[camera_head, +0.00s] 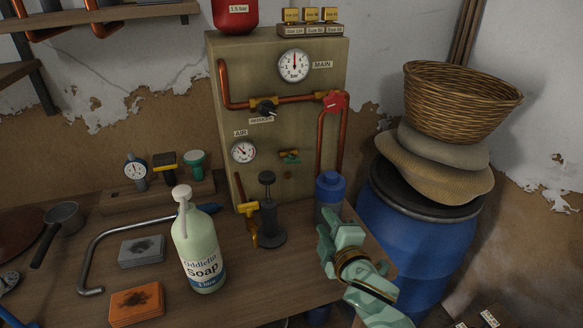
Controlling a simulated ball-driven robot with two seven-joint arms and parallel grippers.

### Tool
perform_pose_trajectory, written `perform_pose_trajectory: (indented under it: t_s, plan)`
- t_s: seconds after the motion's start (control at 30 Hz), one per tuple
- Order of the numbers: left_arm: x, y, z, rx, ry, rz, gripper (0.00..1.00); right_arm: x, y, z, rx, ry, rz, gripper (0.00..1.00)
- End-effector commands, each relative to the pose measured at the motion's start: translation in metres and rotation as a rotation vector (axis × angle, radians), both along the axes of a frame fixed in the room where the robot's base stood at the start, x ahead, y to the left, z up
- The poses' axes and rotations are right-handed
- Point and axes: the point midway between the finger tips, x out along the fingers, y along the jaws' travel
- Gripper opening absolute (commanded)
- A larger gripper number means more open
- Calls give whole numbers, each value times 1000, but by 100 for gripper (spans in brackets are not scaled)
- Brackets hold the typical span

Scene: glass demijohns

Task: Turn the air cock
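A tan panel (222,115) stands at the back of the bench. It carries a round gauge (243,151) labelled AIR at lower left. Right of this gauge is a small cock with a green lever (289,155), lying roughly level. A yellow-handled cock (248,208) sits lower, at the end of a short copper pipe. I cannot tell which of the two is the air cock. My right gripper (336,236), pale green, is low at the bench's right edge, apart from both cocks. I cannot tell whether its fingers are open. My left gripper is out of view.
A soap bottle (198,245) and a dark upright tool (268,215) stand before the panel. A blue bottle (328,192) stands just beyond my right gripper. A red handle (335,101) is on the upper pipe. A blue barrel (415,245) stands right of the bench (75,318).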

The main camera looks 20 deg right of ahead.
Motion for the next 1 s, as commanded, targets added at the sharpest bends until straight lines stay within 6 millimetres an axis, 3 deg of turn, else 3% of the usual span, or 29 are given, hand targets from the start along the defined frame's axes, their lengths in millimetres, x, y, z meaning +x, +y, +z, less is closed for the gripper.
perform_pose_trajectory:
  t_s: [0.1, 0.2, 0.37, 0.8, 1.0]
  plan:
    - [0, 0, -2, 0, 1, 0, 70, 18, 7, 32, -60, -108, 41, 32]
    - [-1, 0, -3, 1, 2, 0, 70, 28, 10, 43, -85, -148, 55, 32]
    - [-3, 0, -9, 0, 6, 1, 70, 52, 12, 43, -85, -149, 56, 32]
    - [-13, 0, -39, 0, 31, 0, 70, 158, 15, 39, -83, -145, 55, 32]
    - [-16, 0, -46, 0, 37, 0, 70, 181, 16, 41, -81, -145, 55, 32]
